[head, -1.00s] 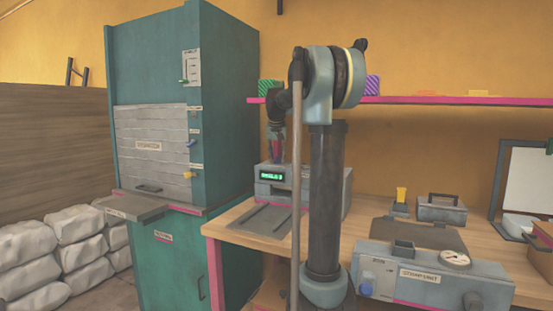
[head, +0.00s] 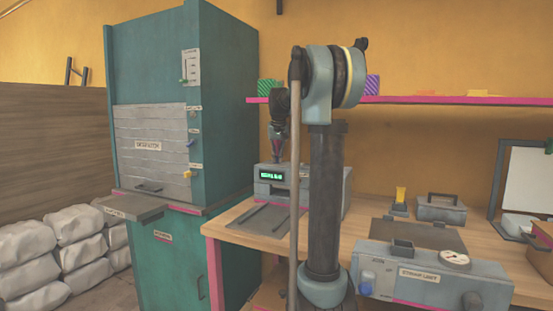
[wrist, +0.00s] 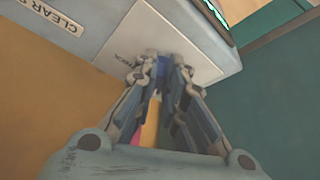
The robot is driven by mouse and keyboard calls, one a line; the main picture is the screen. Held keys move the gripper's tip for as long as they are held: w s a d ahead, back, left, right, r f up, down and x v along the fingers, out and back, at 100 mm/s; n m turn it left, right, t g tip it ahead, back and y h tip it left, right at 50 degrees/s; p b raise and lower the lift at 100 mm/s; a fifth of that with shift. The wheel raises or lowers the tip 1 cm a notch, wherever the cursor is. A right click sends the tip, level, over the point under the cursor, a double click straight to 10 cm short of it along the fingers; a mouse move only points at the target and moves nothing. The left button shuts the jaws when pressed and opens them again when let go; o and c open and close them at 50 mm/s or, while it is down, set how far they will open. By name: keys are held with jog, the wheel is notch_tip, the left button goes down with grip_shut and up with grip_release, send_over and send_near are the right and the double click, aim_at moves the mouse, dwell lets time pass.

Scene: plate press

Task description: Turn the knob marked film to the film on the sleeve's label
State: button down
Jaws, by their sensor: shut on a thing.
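In the wrist view my gripper (wrist: 162,72) is shut on a small dark blue knob (wrist: 162,59), mostly hidden between the fingertips. The knob sits on a pale plate (wrist: 195,50) on a grey housing; the visible end of a marking beside it seems to read "ICK". A label (wrist: 60,20) beginning "CLEAR S" is on the same housing. The knob is hidden there, and I cannot make out a labelled sleeve.
A teal cabinet (head: 225,120) stands left of the bench (head: 235,212). A pink-edged shelf (head: 430,100) with striped boxes runs behind my arm. Another grey unit (head: 430,278) with a gauge is at front right.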

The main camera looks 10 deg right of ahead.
jog(key=c, duration=1.7)
grip_release()
jog(key=shift+o, duration=0.2)
jog(key=v, duration=0.7)
jog(key=shift+r, duration=0.2)
jog(key=shift+s, duration=0.1)
